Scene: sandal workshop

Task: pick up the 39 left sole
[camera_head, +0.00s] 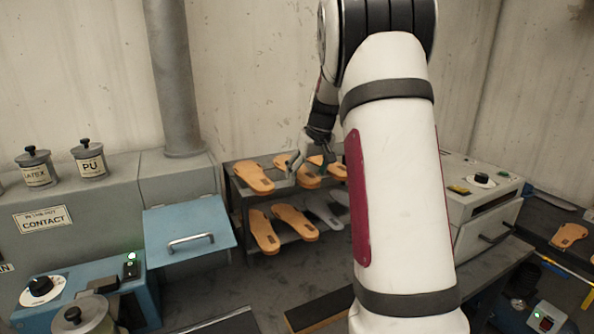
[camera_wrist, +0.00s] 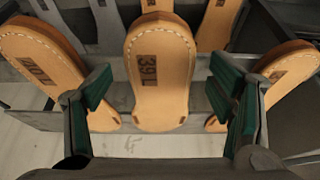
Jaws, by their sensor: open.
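The 39 left sole, tan with pale edge stitching and a dark "39 L" stamp, lies in the middle of the wrist view (camera_wrist: 160,88). In the head view it appears to be the middle sole (camera_head: 309,181) on the upper shelf, partly hidden by my gripper (camera_head: 311,162). My gripper is open and empty, and in the wrist view its two green-padded fingers (camera_wrist: 162,92) stand on either side of the sole, with gaps on both sides. I cannot tell the fingertips' height over the sole.
Other tan soles flank it, one at left (camera_wrist: 42,55) and one at right (camera_wrist: 285,75), near my fingers. The two-level rack (camera_head: 236,215) holds more tan soles (camera_head: 264,232) and grey ones (camera_head: 323,212) below. A blue-lidded machine (camera_head: 188,222) stands left, a pale machine (camera_head: 482,205) right.

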